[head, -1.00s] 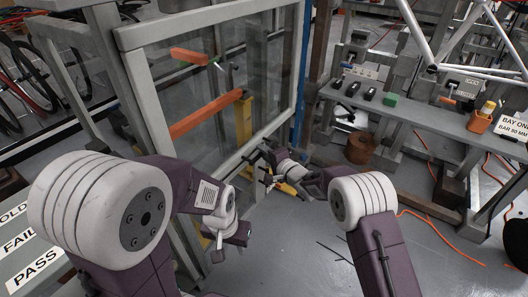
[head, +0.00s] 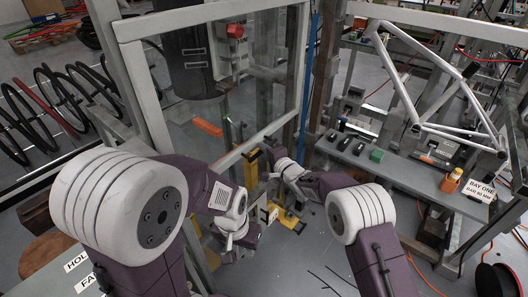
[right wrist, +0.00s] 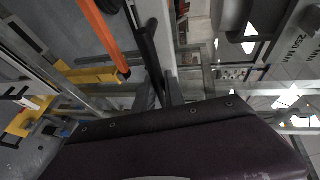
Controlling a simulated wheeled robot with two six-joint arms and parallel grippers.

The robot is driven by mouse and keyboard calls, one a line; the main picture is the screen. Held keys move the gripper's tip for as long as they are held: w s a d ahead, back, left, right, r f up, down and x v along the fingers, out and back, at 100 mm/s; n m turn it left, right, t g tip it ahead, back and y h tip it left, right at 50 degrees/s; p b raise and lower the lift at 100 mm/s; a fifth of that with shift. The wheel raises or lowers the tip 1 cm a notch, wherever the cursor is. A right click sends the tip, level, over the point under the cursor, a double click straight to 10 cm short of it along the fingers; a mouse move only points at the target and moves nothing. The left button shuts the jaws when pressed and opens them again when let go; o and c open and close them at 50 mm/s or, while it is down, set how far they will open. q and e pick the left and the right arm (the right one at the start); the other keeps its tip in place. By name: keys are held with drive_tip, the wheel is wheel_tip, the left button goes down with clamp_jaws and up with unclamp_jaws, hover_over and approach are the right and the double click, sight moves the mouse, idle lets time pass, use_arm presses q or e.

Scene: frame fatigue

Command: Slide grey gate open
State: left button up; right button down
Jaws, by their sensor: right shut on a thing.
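The grey gate (head: 171,13) is a grey-framed clear panel in the middle of the head view, upright, with its lower rail (head: 243,150) sloping up to the right. My right gripper (head: 273,158) is at this lower rail, partly hidden by its own wrist. In the right wrist view a dark bar, the gate handle (right wrist: 150,45), runs down to my right gripper (right wrist: 161,97), which is shut on it. My left gripper (head: 235,243) hangs low beside the gate's near side, apart from the handle; its fingers are too small to read.
A grey bench (head: 400,160) with small black items, a green block (head: 376,155) and an orange cup (head: 450,182) stands right. A white bicycle frame (head: 450,125) is above it. A yellow fixture (head: 288,218) stands beyond my grippers. Cables lie on the floor right.

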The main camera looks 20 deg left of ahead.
wheel_tip(320, 180, up, 14)
drive_tip(key=p, duration=0.9)
drive_tip(key=shift+f+p, duration=0.15)
drive_tip(key=shift+p, duration=0.25)
drive_tip(key=c, duration=1.4)
unclamp_jaws()
drive_tip(key=shift+f, duration=0.1)
drive_tip(key=v, duration=0.9)
drive_tip(key=shift+b, duration=0.3)
